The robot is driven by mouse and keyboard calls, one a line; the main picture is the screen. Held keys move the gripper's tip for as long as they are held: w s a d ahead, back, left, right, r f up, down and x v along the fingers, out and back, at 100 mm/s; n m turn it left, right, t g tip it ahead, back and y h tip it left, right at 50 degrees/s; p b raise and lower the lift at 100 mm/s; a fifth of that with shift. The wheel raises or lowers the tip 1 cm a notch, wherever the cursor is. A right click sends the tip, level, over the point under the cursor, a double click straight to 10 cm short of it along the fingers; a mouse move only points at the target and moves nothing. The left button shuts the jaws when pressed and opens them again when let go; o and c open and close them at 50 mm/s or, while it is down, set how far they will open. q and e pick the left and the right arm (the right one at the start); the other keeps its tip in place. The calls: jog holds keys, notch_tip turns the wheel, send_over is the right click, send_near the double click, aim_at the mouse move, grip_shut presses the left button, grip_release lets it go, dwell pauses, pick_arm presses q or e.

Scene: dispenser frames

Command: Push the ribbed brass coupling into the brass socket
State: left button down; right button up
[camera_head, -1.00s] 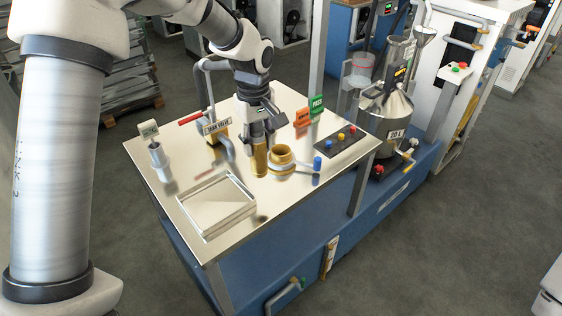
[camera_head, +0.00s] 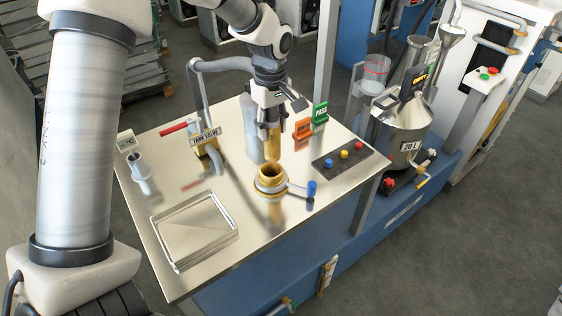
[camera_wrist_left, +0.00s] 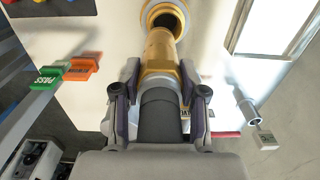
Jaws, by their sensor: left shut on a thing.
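My left gripper (camera_head: 271,118) is shut on the brass coupling (camera_head: 272,142), a narrow gold cylinder held roughly upright. The brass socket (camera_head: 270,183), a round collar with an open dark mouth and a grey clamp ring, stands on the steel bench top. In the head view the coupling's lower end shows just above the socket's mouth, with a small gap. In the left wrist view the coupling (camera_wrist_left: 160,50) sticks out between the fingers (camera_wrist_left: 160,72) toward the socket (camera_wrist_left: 178,12), whose mouth it partly covers. My right gripper is not in view.
A blue-handled lever (camera_head: 311,188) is right of the socket. An empty tray (camera_head: 157,222) lies at the front left.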

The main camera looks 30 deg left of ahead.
aim_at(269, 118)
pick_arm(q)
jog(key=f, duration=0.1)
jog(key=s+f, duration=0.1)
jog(key=f, duration=0.1)
jog(key=s+f, duration=0.1)
jog(key=f, duration=0.1)
jog(key=shift+p, duration=0.4)
jog(key=f, duration=0.1)
jog(key=w+f, duration=0.1)
jog(key=f, duration=0.1)
jog(key=shift+w+f, duration=0.1)
jog(key=shift+f, duration=0.2)
jog(key=c, duration=0.6)
grip_release()
jog(key=shift+r, duration=0.2)
jog(key=shift+c, duration=0.2)
jog(key=shift+s+r, duration=0.15)
jog(key=shift+s, duration=0.2)
jog(key=shift+w, duration=0.2)
jog(key=shift+w+r, duration=0.1)
jog(key=shift+r, duration=0.1)
notch_tip(269, 118, up, 12)
jog(key=shift+f+b, duration=0.25)
jog(key=shift+b, duration=0.55)
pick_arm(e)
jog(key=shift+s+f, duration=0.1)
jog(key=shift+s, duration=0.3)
